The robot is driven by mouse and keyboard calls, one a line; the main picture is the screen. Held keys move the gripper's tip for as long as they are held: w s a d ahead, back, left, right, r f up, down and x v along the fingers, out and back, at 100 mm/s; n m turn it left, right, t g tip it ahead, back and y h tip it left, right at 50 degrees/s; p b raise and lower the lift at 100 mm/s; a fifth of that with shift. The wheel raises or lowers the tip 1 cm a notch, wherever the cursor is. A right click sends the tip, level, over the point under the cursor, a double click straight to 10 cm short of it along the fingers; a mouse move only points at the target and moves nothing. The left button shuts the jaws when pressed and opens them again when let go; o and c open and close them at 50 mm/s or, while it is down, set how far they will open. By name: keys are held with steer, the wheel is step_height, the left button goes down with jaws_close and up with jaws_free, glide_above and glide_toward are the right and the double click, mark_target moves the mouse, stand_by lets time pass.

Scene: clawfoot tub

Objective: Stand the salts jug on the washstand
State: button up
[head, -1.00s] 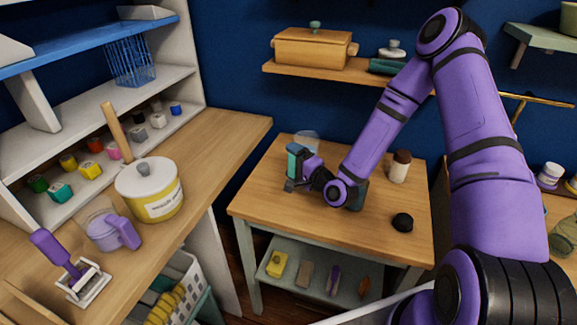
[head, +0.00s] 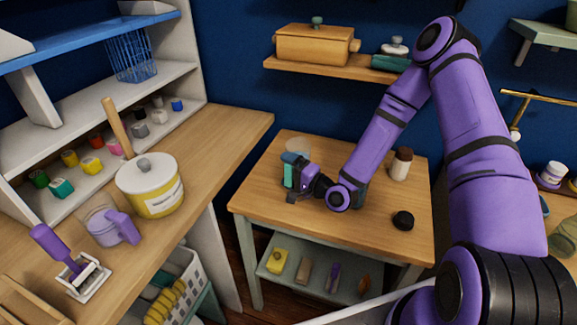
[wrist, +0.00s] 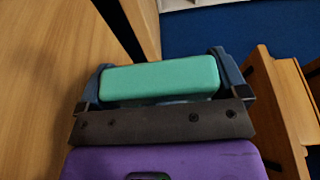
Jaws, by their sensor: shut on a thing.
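The jug has a clear body (head: 298,147) and a teal handle (head: 289,171); I take it for the salts jug. My gripper (head: 290,180) is shut on the teal handle, at the back left of the small wooden-topped washstand (head: 270,200). In the wrist view the teal handle (wrist: 160,80) lies between the two fingers of my gripper (wrist: 160,85). The jug's body is mostly hidden there. I cannot tell whether its base touches the top.
A brown bottle with a white band (head: 400,165) and a black round lid (head: 403,220) stand on the washstand's right side. A counter at left holds a yellow-and-white pot (head: 150,188) and a purple-handled clear jug (head: 110,225). The washstand's front middle is clear.

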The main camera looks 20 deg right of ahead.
steer(key=shift+f, duration=1.7)
steer(key=shift+f, duration=0.65)
stand_by(1.0)
steer(key=o, duration=1.2)
steer(key=shift+s+d, duration=0.1)
steer(key=shift+v, duration=4.05)
steer(key=shift+s, duration=0.1)
